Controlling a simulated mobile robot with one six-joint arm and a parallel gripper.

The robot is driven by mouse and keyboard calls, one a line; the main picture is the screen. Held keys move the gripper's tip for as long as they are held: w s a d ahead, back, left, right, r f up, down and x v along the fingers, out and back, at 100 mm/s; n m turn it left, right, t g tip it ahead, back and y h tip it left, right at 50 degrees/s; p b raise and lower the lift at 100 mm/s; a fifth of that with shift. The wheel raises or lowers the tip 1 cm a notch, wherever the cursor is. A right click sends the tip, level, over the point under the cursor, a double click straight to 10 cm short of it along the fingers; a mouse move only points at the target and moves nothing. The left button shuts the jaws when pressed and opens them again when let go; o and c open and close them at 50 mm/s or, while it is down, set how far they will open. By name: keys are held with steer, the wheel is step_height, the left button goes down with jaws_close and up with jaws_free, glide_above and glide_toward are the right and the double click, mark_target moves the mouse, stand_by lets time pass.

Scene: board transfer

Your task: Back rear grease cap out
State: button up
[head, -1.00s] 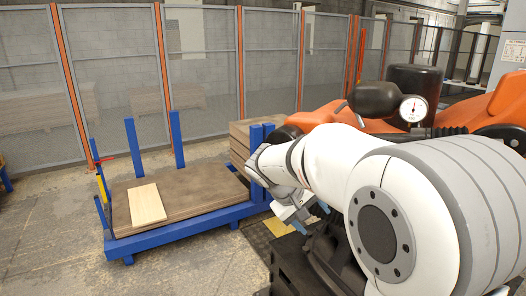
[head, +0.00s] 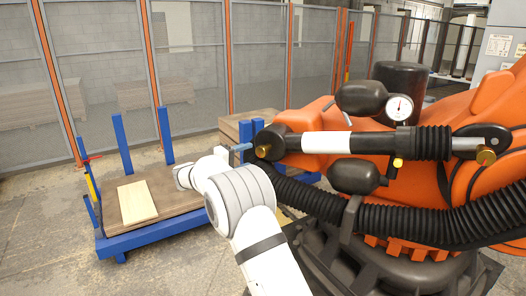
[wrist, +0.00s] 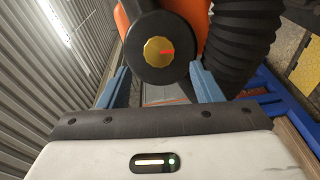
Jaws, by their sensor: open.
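A round brass cap (head: 263,151) with a knurled rim sits in the black end of a cylinder on the orange robot. In the wrist view this cap (wrist: 158,51) faces me, with a red mark pointing right. My gripper (wrist: 159,72) is open, its blue fingers on either side of the black housing below the cap, apart from the cap. The frames do not label which is rear.
The orange robot (head: 445,108) fills the right side, with a black ribbed hose (head: 410,218) and a pressure gauge (head: 399,108). A blue cart (head: 150,236) carrying boards stands left. Mesh fencing (head: 190,60) runs behind. Bare floor lies at the front left.

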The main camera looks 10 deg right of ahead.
mark_target(258, 152)
steer(key=p+x, duration=0.2)
steer(key=x, duration=0.5)
steer(key=shift+w+d, duration=0.1)
steer(key=shift+d, duration=0.2)
steer(key=shift+c, duration=0.6)
